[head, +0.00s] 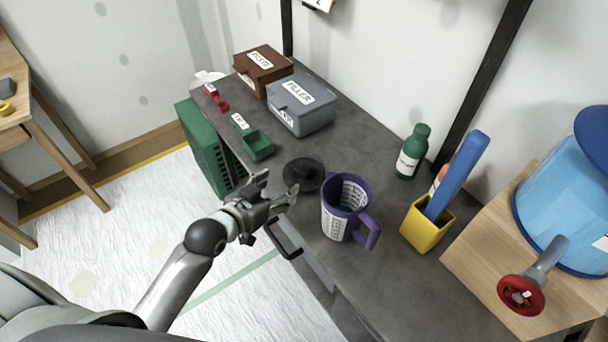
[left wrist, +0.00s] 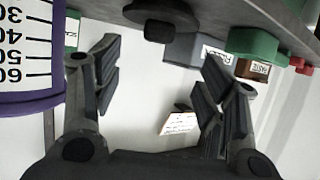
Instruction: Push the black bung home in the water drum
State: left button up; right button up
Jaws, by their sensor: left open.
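The black bung (head: 303,173), a wide round disc with a knob, lies on the grey bench top. In the left wrist view the bung (left wrist: 160,14) hangs at the top edge, upside down, beyond the fingertips. My left gripper (head: 276,190) is open and empty, just left of the bung and apart from it. Its spread fingers (left wrist: 162,88) show in the left wrist view with nothing between them. The blue water drum (head: 562,190) stands on a wooden stand at the right, cut by the frame edge. I cannot see its bung hole. My right gripper is not in view.
A purple-handled measuring jug (head: 343,212) stands close right of the bung. A yellow holder (head: 426,227), a green bottle (head: 412,155) and the drum's red tap wheel (head: 521,295) are farther right. Filler (head: 300,106) and paste (head: 262,72) boxes and a green tray (head: 258,146) are behind.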

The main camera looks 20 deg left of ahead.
aim_at(302, 169)
pick_arm(q)
jog(key=shift+w, duration=0.5)
jog(key=x, duration=0.4)
jog(key=shift+w+d+f, duration=0.15)
jog(key=shift+w+d, duration=0.1)
jog(key=shift+w, duration=0.05)
jog(key=shift+w+d+p, duration=0.15)
jog(key=shift+w+p, duration=0.25)
jog(key=shift+x, duration=2.15)
jog(key=shift+d, duration=0.1)
jog(key=c, duration=0.9)
jog(key=shift+c, duration=1.3)
